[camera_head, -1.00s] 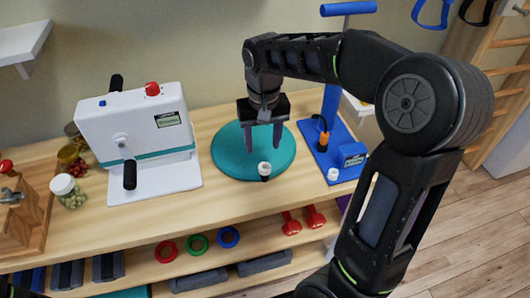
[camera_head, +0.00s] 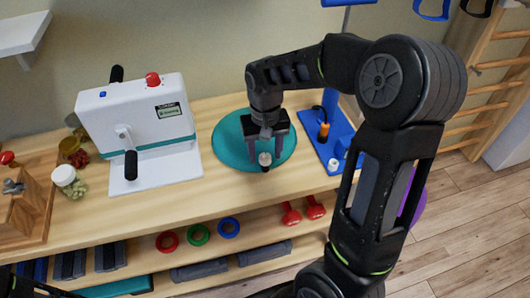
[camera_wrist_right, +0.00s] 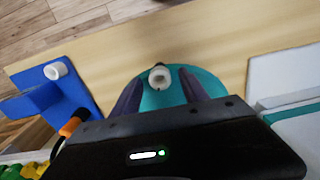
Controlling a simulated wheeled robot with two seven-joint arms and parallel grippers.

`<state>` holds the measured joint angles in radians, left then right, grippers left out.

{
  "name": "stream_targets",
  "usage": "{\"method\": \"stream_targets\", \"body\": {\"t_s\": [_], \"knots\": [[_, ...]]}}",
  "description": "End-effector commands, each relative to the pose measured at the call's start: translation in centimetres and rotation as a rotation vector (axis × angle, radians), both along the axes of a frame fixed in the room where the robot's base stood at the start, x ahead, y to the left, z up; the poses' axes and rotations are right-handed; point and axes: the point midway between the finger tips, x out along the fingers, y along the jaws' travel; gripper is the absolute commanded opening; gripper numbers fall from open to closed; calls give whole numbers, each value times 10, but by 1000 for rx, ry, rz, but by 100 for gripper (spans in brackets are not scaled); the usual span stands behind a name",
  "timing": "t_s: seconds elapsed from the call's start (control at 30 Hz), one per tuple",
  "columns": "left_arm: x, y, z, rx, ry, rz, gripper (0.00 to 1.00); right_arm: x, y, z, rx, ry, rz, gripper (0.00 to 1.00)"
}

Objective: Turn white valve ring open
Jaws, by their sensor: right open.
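A small white ring on a dark stem (camera_head: 265,158) stands at the front edge of the round teal disc (camera_head: 226,145) on the wooden bench. My right gripper (camera_head: 265,150) is open and points down over it. In the right wrist view, the white ring (camera_wrist_right: 159,76) shows between and slightly beyond the two spread fingers (camera_wrist_right: 160,90); I cannot tell whether they touch it. A second white ring (camera_head: 333,165) sits on the blue base (camera_head: 318,152) to the right.
A white crank machine (camera_head: 140,125) with a red knob stands left of the disc. A jar (camera_head: 69,180) and a wooden box (camera_head: 25,215) are at the far left. Colored rings and red dumbbells (camera_head: 291,214) lie on the lower shelf. The bench front between is clear.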

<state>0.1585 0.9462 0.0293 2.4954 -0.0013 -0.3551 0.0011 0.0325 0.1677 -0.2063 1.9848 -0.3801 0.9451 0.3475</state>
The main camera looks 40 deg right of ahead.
Motion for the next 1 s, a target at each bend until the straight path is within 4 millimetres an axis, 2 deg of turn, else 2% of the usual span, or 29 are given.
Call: {"method": "stream_targets", "body": {"t_s": [0.1,0.37,1.0], "knots": [[0,0,0,0,0,0,36,0,0,-6,0,0,0,52],[0,0,0,0,0,0,36,0,0,-7,0,-1,0,51],[0,0,0,0,0,0,36,0,0,-7,1,-1,0,0]]}}
